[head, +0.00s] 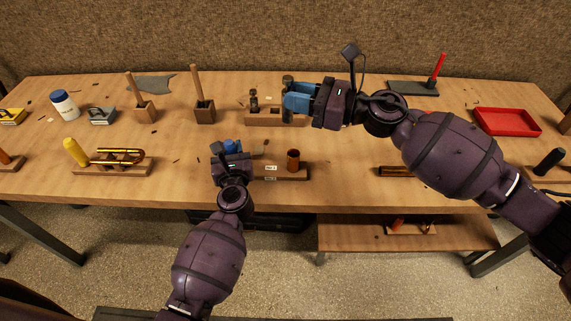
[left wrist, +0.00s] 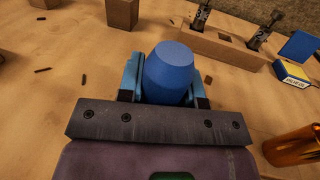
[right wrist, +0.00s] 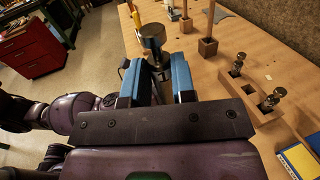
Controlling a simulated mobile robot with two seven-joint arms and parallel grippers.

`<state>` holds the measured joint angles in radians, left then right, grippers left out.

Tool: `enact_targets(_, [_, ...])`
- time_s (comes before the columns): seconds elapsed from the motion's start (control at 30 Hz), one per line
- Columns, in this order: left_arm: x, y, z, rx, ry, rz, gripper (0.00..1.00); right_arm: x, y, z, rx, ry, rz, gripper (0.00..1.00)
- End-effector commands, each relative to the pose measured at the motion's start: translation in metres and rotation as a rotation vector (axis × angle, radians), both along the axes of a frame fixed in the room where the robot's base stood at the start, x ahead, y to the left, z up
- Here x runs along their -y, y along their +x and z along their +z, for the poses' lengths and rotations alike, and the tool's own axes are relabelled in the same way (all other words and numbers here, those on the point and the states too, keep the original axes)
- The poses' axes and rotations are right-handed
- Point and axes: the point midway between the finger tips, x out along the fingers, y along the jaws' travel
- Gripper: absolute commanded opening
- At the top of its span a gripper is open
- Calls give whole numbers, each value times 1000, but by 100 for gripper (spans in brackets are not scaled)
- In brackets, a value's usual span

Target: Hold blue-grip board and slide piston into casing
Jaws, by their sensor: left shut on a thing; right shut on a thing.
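The board (head: 268,178), with small white labels, lies near the table's front edge. A copper-coloured casing (head: 293,155) stands upright on its right part; it also shows in the left wrist view (left wrist: 293,148). My left gripper (head: 229,147) is shut on the blue grip (left wrist: 170,72) at the board's left part. My right gripper (head: 288,102) is shut on a grey metal piston (right wrist: 153,42), whose round top (head: 288,79) shows above the blue fingers. The piston is held behind the casing, apart from it. Its lower end is hidden by the gripper in the head view.
A wooden rack (head: 262,117) with other pistons (right wrist: 238,64) stands behind the board. A yellow and blue box (right wrist: 297,160) is near the rack. Tools in wooden blocks (head: 204,105) stand back left. A red tray (head: 507,122) lies at right. A horn part (head: 118,156) lies at left.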

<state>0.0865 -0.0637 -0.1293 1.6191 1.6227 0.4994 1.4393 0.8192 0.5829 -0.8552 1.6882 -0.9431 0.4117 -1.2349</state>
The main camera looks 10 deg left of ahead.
Motion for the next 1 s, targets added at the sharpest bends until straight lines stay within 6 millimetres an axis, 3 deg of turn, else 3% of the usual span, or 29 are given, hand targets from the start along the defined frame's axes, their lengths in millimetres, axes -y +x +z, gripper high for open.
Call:
enact_targets(0.23, [0,0,0,0,0,0,1,7,-2,-17,4,-4,-181,0])
enact_targets(0.67, [0,0,0,0,0,0,1,11,9,-9,-1,-2,-298,0])
enact_targets(1.0, [0,0,0,0,0,0,1,10,8,-45,-8,2,-301,0])
